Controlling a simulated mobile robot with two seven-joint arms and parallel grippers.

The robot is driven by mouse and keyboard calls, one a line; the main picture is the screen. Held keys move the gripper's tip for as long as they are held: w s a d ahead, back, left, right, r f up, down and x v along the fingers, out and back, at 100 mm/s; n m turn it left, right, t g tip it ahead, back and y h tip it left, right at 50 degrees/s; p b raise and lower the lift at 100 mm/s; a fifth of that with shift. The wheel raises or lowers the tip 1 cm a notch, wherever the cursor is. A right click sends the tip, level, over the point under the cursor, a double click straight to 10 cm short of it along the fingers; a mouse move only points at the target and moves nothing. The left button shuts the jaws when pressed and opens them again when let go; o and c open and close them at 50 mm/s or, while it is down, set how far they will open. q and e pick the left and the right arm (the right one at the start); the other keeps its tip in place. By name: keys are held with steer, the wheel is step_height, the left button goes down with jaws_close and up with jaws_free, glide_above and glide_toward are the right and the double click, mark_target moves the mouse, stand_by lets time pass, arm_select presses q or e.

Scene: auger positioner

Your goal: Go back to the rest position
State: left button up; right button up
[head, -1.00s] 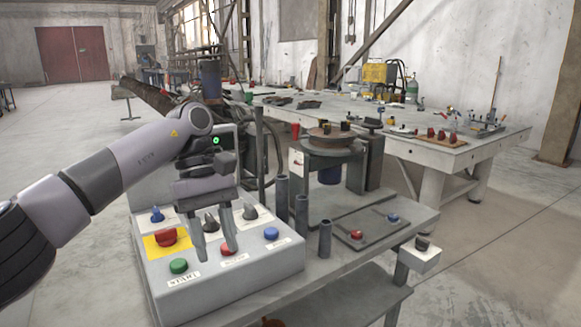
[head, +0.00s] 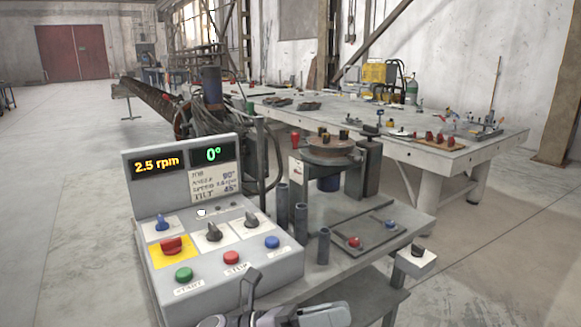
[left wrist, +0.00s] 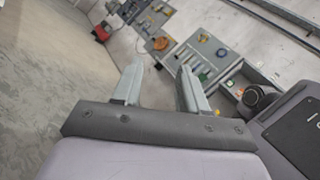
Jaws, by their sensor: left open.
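My left gripper (head: 251,290) shows only in part at the bottom edge of the head view, in front of the control box (head: 222,277). In the left wrist view its two fingers (left wrist: 160,82) stand apart with nothing between them. The box carries a red knob on a yellow plate (head: 171,246), a green START button (head: 184,274), a red button (head: 231,257), a blue button (head: 272,242) and several turn knobs. Its display (head: 157,164) reads 2.5 rpm and 0°. My right gripper is not in view.
A turntable positioner (head: 329,147) stands behind the box, with upright grey tubes (head: 301,220) in front of it. A small panel (head: 366,237) lies to their right. A long workbench (head: 437,158) with tools stands at the back right. The floor at left is clear.

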arm_select(q)
steer(key=a+f+n+t+y+p, duration=0.1)
steer(key=a+f+n+t+y, duration=0.25)
steer(key=n+t, duration=0.45)
steer(key=a+f+n+t+y+p, duration=0.1)
steer(key=a+f+n+t+y, duration=0.3)
steer(key=n, duration=0.7)
steer(key=a+f+n+t+y, duration=0.2)
steer(key=a+n+t+y, duration=0.3)
steer(key=n, duration=0.5)
steer(key=s+a+f+n+g+y+p, duration=0.2)
steer(key=s+a+f+n+g+y, duration=0.4)
steer(key=s+a+f+n, duration=0.7)
steer(key=s+a+n+g, duration=0.1)
steer(key=s+n, duration=0.1)
steer(key=s, duration=0.1)
steer(key=shift+s+f, duration=0.3)
steer(key=shift+y, duration=0.25)
